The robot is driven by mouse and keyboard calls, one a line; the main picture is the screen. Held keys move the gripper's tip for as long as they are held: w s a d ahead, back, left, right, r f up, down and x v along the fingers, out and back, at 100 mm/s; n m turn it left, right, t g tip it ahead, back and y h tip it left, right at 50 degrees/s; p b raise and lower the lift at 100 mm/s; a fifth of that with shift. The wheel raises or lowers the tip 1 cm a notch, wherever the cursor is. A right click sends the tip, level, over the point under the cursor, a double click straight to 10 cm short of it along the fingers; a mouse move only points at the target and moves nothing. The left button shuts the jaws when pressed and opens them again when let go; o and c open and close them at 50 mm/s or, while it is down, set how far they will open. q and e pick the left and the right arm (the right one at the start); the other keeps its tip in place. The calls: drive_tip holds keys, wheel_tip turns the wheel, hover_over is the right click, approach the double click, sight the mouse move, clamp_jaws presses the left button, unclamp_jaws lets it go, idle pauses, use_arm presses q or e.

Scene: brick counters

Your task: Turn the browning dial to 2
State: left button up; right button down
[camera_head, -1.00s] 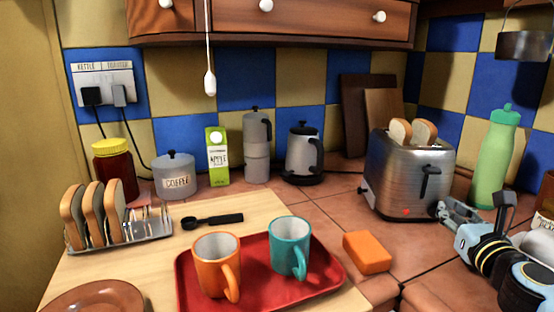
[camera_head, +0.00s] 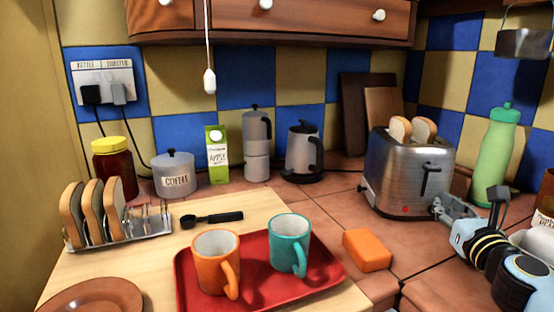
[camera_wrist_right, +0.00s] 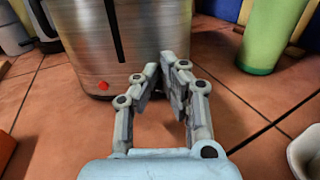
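The steel toaster (camera_head: 405,178) stands on the tiled counter at the right, with two bread slices (camera_head: 412,129) in its slots. Its front has a black lever in a vertical slot and a small red light (camera_head: 405,210), which also shows in the right wrist view (camera_wrist_right: 103,86). I cannot make out the browning dial or its setting; my right gripper covers the front's lower right corner. My right gripper (camera_head: 446,206) is at that corner. In the right wrist view its fingertips (camera_wrist_right: 163,66) are close together, and whether they hold anything is unclear. My left gripper is not in view.
An orange sponge-like block (camera_head: 367,249) lies left of my right arm. A red tray (camera_head: 258,291) with two mugs is farther left. A green bottle (camera_head: 495,155) stands right of the toaster. Bare tiles lie in front of the toaster.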

drive_tip(key=shift+a, duration=0.95)
drive_tip(key=shift+a+f, duration=0.1)
idle(0.4)
drive_tip(key=shift+a+r+p, duration=0.15)
drive_tip(key=shift+r+p, duration=0.3)
drive_tip(key=shift+p, duration=0.2)
drive_tip(key=shift+s+a, duration=0.1)
drive_tip(key=shift+s, duration=2.9)
